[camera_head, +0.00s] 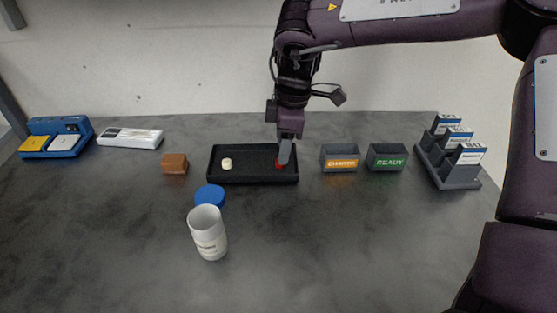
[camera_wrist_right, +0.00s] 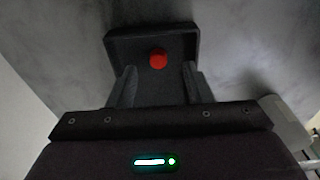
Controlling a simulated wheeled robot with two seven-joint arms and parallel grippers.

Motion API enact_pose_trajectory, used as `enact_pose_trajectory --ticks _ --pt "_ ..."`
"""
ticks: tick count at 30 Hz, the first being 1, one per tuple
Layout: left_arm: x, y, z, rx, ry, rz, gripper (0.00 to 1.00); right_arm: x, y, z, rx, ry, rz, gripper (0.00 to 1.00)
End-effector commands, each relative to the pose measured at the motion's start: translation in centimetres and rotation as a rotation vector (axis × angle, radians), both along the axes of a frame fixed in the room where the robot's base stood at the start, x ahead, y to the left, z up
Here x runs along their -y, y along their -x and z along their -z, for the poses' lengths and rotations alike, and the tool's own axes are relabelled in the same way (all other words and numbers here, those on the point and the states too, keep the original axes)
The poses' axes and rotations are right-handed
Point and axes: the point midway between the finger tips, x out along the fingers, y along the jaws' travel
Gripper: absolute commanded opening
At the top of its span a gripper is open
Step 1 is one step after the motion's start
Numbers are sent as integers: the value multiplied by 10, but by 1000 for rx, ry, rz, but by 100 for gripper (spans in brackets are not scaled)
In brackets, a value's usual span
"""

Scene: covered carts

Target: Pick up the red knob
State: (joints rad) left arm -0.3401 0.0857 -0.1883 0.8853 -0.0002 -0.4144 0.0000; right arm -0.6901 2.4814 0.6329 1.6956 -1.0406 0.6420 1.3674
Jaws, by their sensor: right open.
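The red knob (camera_head: 278,164) lies in the right part of a black tray (camera_head: 252,181), partly hidden behind my gripper in the head view. In the right wrist view the red knob (camera_wrist_right: 158,59) shows as a round red thing inside the dark tray (camera_wrist_right: 126,40). My right gripper (camera_head: 284,153) points down over the right part of the tray. In the wrist view its two fingers (camera_wrist_right: 158,86) stand apart, with the knob between and beyond their tips. Nothing is held. My left gripper is not in view.
A cream knob (camera_head: 227,164) lies in the tray's left part. A white cup (camera_head: 208,234), blue lid (camera_head: 209,195) and brown block (camera_head: 174,163) stand nearby. Two grey bins, CHARGE (camera_head: 341,163) and READY (camera_head: 386,162), stand right of the tray.

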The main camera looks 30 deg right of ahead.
Motion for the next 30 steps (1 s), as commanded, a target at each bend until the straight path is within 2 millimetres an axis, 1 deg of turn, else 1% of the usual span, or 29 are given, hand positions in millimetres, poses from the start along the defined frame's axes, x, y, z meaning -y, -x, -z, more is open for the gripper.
enact_pose_trajectory --ticks 1,3,6,9,14,17,25,30 --pt "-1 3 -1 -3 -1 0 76 0 0 9 -6 -1 0 46" --pt "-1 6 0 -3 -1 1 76 -2 -1 19 -5 -1 0 46" --pt "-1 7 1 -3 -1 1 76 -3 -2 29 -3 -1 2 46" --pt "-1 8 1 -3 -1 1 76 -3 -2 32 0 -1 1 46" --pt "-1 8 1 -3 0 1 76 -3 -3 32 0 -1 1 46" --pt "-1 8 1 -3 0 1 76 -3 -3 32 0 -1 1 35" --pt "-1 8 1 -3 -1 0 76 -3 -2 32 0 0 1 0" --pt "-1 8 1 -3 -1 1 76 -3 -2 32 0 0 1 0"
